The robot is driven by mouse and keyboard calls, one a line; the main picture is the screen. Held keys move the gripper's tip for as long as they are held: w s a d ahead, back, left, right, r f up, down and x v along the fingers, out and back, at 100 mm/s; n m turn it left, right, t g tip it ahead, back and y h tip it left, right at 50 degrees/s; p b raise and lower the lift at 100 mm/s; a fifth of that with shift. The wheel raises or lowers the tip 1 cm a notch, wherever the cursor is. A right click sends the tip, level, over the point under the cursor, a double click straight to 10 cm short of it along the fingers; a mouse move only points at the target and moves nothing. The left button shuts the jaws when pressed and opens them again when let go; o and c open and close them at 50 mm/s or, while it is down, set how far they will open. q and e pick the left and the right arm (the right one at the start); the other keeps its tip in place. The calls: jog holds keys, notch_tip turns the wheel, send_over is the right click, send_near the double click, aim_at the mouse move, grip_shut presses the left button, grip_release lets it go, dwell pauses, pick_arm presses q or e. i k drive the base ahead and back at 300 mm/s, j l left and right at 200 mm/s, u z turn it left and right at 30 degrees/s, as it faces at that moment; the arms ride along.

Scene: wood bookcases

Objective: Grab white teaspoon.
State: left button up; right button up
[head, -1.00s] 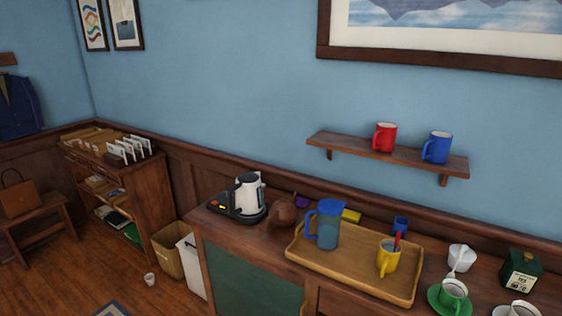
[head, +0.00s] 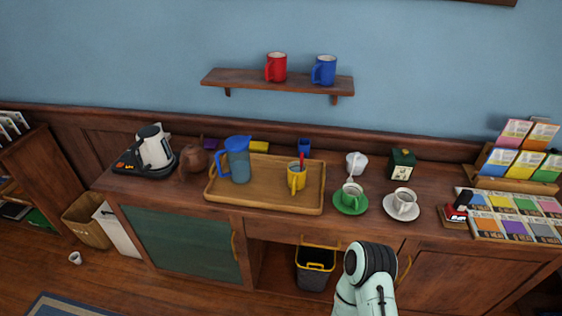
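A thin white handle (head: 350,178), which looks like the white teaspoon, stands up between the green cup (head: 352,194) and the small white bowl (head: 357,164) on the sideboard. I cannot tell clearly which of the two it rests in. The green cup sits on a green saucer (head: 350,208). A red handle (head: 301,161) sticks up from the yellow mug (head: 297,181) on the wooden tray (head: 265,202). Part of my arm shows at the bottom, right of centre, in front of the sideboard. Neither gripper is in view.
A white cup (head: 404,200) on its saucer and a dark green tea box (head: 402,162) stand to the right. A blue pitcher (head: 238,163) is on the tray. Packet displays (head: 515,205) fill the right end. A wall shelf (head: 280,84) hangs above.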

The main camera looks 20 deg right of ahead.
aim_at(350, 179)
jog(key=z, duration=1.4)
jog(key=i+l+u, duration=0.1)
jog(key=l, duration=0.25)
jog(key=i+l+u, duration=0.1)
jog(key=l, duration=0.3)
